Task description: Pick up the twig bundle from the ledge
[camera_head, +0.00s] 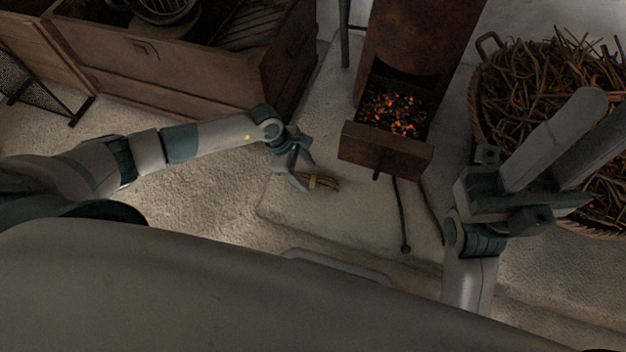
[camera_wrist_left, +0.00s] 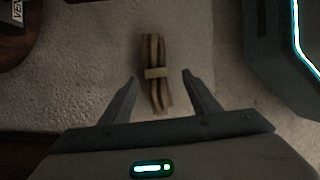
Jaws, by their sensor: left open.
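The twig bundle (camera_head: 324,183) is a small brown bunch of sticks with a pale band around its middle. It lies on the pale stone ledge (camera_head: 350,222) in front of the stove. My left gripper (camera_head: 304,172) is open at the bundle's left end. In the left wrist view, the bundle (camera_wrist_left: 155,55) runs lengthwise, its lower end showing between the open fingertips (camera_wrist_left: 160,79). The fingers do not visibly grip it, and I cannot tell the height gap. My right gripper (camera_head: 606,112) is raised at the right, its fingers apart, with no object visible between them.
A rusty stove with a drawer of glowing embers (camera_head: 395,112) stands just behind the bundle. Pokers or cords (camera_head: 402,220) lie to its right. A wicker basket of twigs (camera_head: 487,95) is at the right. A wooden chest (camera_head: 165,85) stands at the back left.

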